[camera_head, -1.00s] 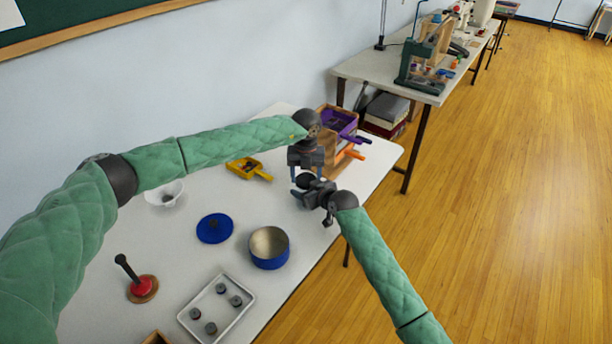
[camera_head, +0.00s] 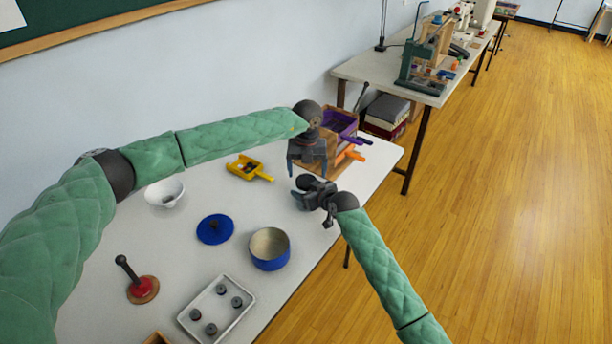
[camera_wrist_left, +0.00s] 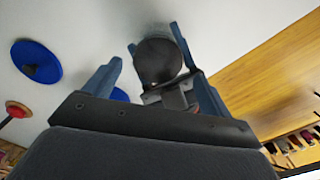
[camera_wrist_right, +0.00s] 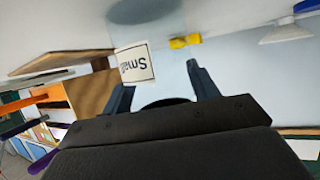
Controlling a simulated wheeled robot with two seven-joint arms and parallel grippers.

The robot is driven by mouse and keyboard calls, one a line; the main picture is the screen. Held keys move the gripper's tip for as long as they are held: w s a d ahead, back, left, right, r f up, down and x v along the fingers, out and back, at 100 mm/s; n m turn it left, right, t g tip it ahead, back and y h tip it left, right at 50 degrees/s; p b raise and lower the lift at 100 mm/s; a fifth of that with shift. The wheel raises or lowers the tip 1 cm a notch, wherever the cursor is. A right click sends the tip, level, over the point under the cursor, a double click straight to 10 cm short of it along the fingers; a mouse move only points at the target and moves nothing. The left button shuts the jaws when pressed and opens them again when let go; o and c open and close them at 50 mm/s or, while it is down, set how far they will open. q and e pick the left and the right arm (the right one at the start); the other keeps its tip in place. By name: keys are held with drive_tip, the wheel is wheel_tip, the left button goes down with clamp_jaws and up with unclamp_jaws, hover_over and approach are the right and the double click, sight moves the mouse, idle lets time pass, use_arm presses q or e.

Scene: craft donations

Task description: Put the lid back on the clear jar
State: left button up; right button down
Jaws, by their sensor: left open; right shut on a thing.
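A dark round disc, seemingly the lid (camera_head: 306,182), is held in my right gripper (camera_head: 304,191), above the table's right side. In the left wrist view the lid (camera_wrist_left: 158,60) shows as a dark disc between the right fingers; in the right wrist view only its dark edge (camera_wrist_right: 165,103) shows. My left gripper (camera_head: 307,169) is open and empty, just above and behind the right one.
A wooden box (camera_head: 312,152) with purple and orange scoops stands close behind the grippers. The table's right edge is close.

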use_arm(q)
drive_tip(key=shift+r, duration=0.8)
drive_tip(key=shift+c, duration=0.2)
drive_tip(key=shift+w+r, duration=0.1)
drive_tip(key=shift+c, duration=1.2)
drive_tip(key=r+n, duration=0.1)
drive_tip(key=n, duration=0.1)
drive_tip(key=a+r+n, duration=0.1)
drive_tip(key=n, duration=0.2)
drive_tip(key=r+n, duration=0.1)
drive_tip(key=n, duration=0.2)
drive_tip(key=shift+w+a+r+y, duration=0.1)
drive_tip(key=shift+w+a+y, duration=0.05)
drive_tip(key=shift+y, duration=0.15)
drive_tip(key=n, duration=0.4)
drive_tip(key=shift+s+d, duration=0.2)
drive_tip(key=shift+d, duration=0.2)
drive_tip(key=shift+d+n, duration=0.15)
drive_tip(key=shift+n, duration=1.65)
